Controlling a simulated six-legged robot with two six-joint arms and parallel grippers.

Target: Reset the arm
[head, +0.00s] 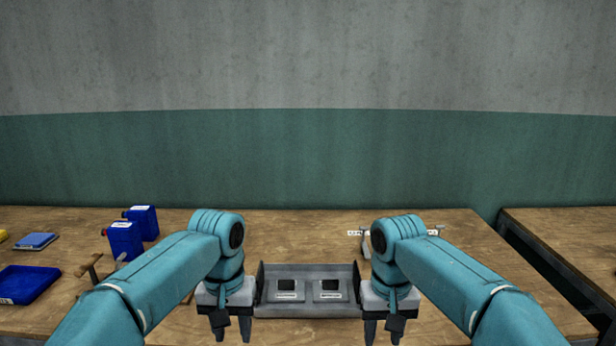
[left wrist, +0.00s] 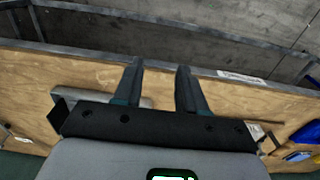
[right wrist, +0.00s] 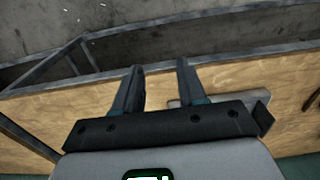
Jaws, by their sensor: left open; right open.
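My left gripper (head: 220,325) points down at the front of the wooden table, just left of a grey metal tray. In the left wrist view its two fingers (left wrist: 160,88) are apart with nothing between them. My right gripper (head: 383,328) points down just right of the tray. In the right wrist view its fingers (right wrist: 157,90) are also apart and empty. Both arms are bent in a near mirror pose. The parts behind my forearms are hidden.
The grey tray (head: 308,311) holds two plates with dark squares. At left are two blue containers (head: 126,240), a dark blue tray (head: 27,284), a blue flat item (head: 36,241) and a wooden-handled tool (head: 90,266). A partly hidden white-labelled object (head: 366,242) stands behind my right arm. The table's middle back is clear.

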